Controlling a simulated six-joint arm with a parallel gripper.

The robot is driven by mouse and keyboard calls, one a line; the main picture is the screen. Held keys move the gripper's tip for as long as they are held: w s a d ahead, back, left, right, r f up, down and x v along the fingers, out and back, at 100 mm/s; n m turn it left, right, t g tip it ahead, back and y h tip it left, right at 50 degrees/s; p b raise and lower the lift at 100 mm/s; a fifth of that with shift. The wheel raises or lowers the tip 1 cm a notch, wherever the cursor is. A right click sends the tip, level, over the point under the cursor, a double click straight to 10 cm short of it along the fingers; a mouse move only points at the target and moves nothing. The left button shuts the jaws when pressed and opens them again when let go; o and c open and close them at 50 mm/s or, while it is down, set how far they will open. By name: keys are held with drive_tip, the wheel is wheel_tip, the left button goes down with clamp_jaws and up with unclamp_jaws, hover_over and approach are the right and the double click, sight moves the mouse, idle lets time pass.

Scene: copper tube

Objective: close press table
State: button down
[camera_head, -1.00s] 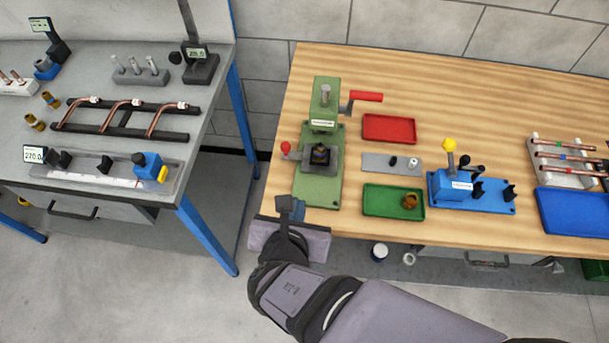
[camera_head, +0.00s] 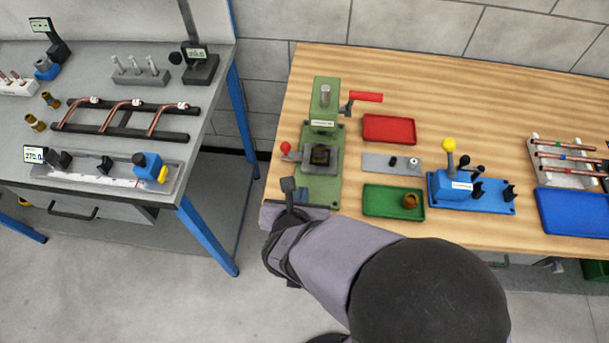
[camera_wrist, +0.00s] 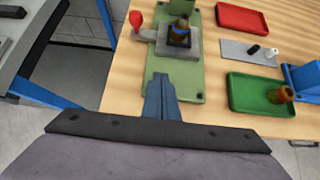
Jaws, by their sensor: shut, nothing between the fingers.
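The green press (camera_head: 325,100) stands at the left end of the wooden bench, with a red lever at its upper right. Its grey press table (camera_head: 334,162) sits in front of the press head on the green base. A black fixture with a brass-coloured part (camera_head: 320,155) is on the table, and a red-knobbed handle (camera_head: 286,148) sticks out at its left. They also show in the wrist view as the grey table (camera_wrist: 190,50) and red knob (camera_wrist: 136,19). My gripper (camera_head: 289,184) is shut and empty, just in front of the table, over the base's near end in the wrist view (camera_wrist: 159,80).
A red tray (camera_head: 389,129), a grey plate with small pins (camera_head: 380,163) and a green tray (camera_head: 380,205) holding a brass fitting lie right of the press. A blue clamp device (camera_head: 470,190) stands further right. A gap separates the bench from the grey table at left.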

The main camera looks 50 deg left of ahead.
sight(305, 172)
drive_tip(key=shift+w+a+f+p, duration=0.25)
drive_tip(key=shift+w+a+p, duration=0.35)
drive_tip(key=shift+w+a, duration=0.35)
drive_tip(key=shift+w+a+f+p, duration=0.25)
drive_tip(key=shift+w+a+p, duration=0.3)
drive_tip(key=shift+w+a, duration=0.35)
drive_tip(key=w+a, duration=0.3)
drive_tip(key=shift+b, duration=0.4)
drive_tip(key=shift+d, duration=0.1)
drive_tip(key=shift+s, duration=0.1)
drive_tip(key=shift+s+d+f+b, duration=0.15)
drive_tip(key=shift+s+d+b, duration=0.2)
drive_tip(key=shift+s, duration=0.05)
drive_tip(key=shift+s+d+b, duration=0.65)
drive_tip(key=shift+s+d, duration=0.2)
drive_tip(key=shift+s, duration=0.05)
drive_tip(key=v, duration=1)
drive_tip(key=shift+d, duration=0.2)
